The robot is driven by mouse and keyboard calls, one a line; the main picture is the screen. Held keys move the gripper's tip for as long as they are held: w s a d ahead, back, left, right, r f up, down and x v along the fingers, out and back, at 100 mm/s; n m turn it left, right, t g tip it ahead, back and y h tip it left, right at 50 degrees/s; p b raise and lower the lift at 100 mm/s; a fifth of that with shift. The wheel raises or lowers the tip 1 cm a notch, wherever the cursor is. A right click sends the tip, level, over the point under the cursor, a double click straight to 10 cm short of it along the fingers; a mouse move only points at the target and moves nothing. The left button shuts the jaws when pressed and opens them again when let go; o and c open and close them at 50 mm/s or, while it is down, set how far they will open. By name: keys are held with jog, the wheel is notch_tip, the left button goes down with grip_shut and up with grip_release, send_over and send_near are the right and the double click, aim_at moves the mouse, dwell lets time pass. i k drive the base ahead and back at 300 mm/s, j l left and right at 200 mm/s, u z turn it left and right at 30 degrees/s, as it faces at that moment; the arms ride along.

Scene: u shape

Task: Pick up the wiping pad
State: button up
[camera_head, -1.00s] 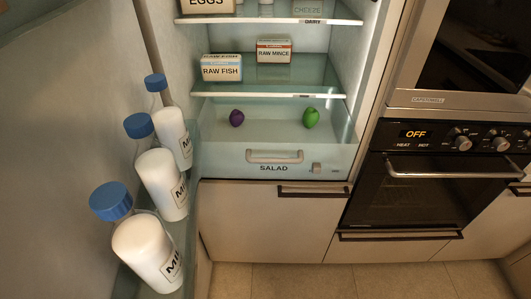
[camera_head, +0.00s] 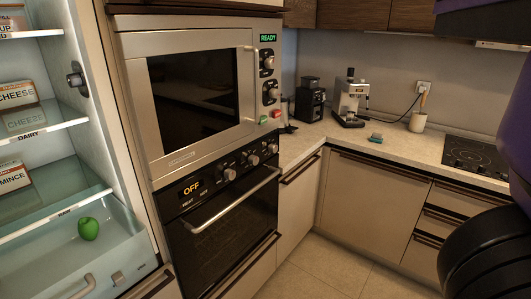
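A small teal pad (camera_head: 376,138), which looks like the wiping pad, lies on the pale countertop (camera_head: 397,145) in the head view. It is near the front edge, between the coffee machine and a beige pot. My arm fills the right edge of the view as dark and purple links. My gripper is not in view, so whether it is open or shut does not show.
A coffee machine (camera_head: 351,101) and a dark grinder (camera_head: 310,100) stand behind the pad. A beige pot (camera_head: 418,122) and the hob (camera_head: 477,156) lie to its right. The microwave (camera_head: 197,90), oven (camera_head: 222,215) and fridge drawer (camera_head: 62,250) are at left. The floor (camera_head: 330,270) is clear.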

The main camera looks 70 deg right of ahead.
aim_at(376, 137)
jog(key=z, duration=2.65)
jog(key=u, duration=2.15)
jog(key=z, duration=2.1)
jog(key=i+j, duration=0.1)
jog(key=i, duration=0.2)
